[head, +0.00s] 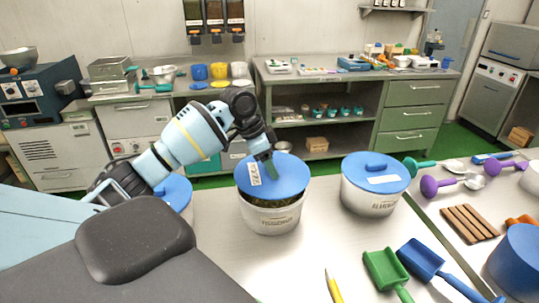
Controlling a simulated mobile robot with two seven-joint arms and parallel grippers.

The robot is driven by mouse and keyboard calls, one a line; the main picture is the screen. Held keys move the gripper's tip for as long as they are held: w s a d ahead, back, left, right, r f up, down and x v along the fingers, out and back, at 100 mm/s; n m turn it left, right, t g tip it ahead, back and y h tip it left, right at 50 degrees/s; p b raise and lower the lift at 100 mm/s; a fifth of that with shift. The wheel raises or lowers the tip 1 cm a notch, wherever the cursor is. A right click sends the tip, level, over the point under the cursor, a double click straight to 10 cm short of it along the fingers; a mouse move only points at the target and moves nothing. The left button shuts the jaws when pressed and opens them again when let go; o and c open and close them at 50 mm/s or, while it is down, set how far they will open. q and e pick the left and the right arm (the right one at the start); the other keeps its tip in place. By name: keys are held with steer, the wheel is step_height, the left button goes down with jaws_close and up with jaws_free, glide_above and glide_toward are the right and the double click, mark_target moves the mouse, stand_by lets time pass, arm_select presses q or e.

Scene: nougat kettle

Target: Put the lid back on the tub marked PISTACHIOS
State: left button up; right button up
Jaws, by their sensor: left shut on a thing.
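My left gripper (270,168) is shut on a blue lid (291,177), which has a white tag on its left part. The lid is over the middle white tub (272,217), which has dark writing on its front that is too small to read surely. A strip of dark green-brown contents (268,201) shows between the lid's front edge and the tub's rim. The lid looks slightly tilted; I cannot tell whether its back edge touches the rim. My right gripper is not in view.
A tub with a blue lid (376,174) stands to the right; another blue-lidded tub (176,190) is partly hidden behind my left arm. Green (385,270) and blue (421,257) scoops and a yellow-handled tool (333,288) lie in front. The bench between is clear.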

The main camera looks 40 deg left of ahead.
arm_select(q)
steer(key=shift+f, duration=1.4)
steer(key=shift+f, duration=0.3)
stand_by(1.3)
steer(key=o, duration=1.3)
steer(key=shift+r, duration=3.5)
